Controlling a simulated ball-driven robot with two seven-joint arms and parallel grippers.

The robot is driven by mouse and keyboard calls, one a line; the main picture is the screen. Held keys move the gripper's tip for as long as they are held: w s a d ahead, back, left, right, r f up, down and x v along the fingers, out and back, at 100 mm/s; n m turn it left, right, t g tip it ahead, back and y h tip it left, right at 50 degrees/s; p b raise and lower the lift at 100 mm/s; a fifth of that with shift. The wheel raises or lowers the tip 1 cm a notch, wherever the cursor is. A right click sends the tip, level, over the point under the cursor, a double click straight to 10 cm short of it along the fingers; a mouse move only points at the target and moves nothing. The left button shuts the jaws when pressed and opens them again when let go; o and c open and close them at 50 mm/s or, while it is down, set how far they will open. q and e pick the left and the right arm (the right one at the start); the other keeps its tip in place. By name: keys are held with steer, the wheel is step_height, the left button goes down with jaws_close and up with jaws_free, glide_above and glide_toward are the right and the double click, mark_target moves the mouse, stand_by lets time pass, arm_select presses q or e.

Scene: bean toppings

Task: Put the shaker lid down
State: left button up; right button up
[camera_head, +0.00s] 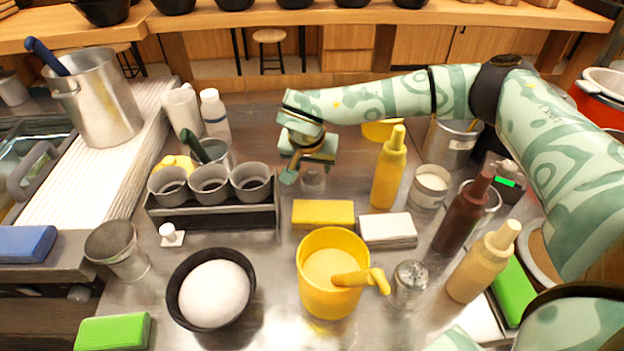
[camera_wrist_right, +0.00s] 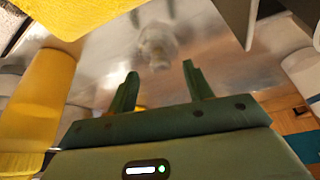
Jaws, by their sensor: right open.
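My right gripper (camera_head: 303,168) is above the middle of the steel counter, right of the grey cup rack. In the right wrist view its two fingers (camera_wrist_right: 159,78) are apart with nothing between them. A small clear object (camera_wrist_right: 157,45), which looks like the shaker lid, rests on the counter just beyond the fingertips. It also shows in the head view (camera_head: 314,181), partly covered by the gripper. Its exact shape is blurred. A small glass shaker with a metallic top (camera_head: 409,281) stands right of the yellow pitcher. My left gripper is not in view.
A yellow block (camera_head: 323,214) and a white block (camera_head: 387,229) lie in front of the gripper. A yellow bottle (camera_head: 389,170) stands to its right. The grey cup rack (camera_head: 214,218) is left, the yellow pitcher (camera_head: 315,298) in front. Little counter is free.

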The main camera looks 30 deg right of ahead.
mark_target(312, 171)
steer(key=x, duration=0.3)
steer(key=shift+a+f+b, duration=0.1)
steer(key=shift+b, duration=0.25)
jaws_close()
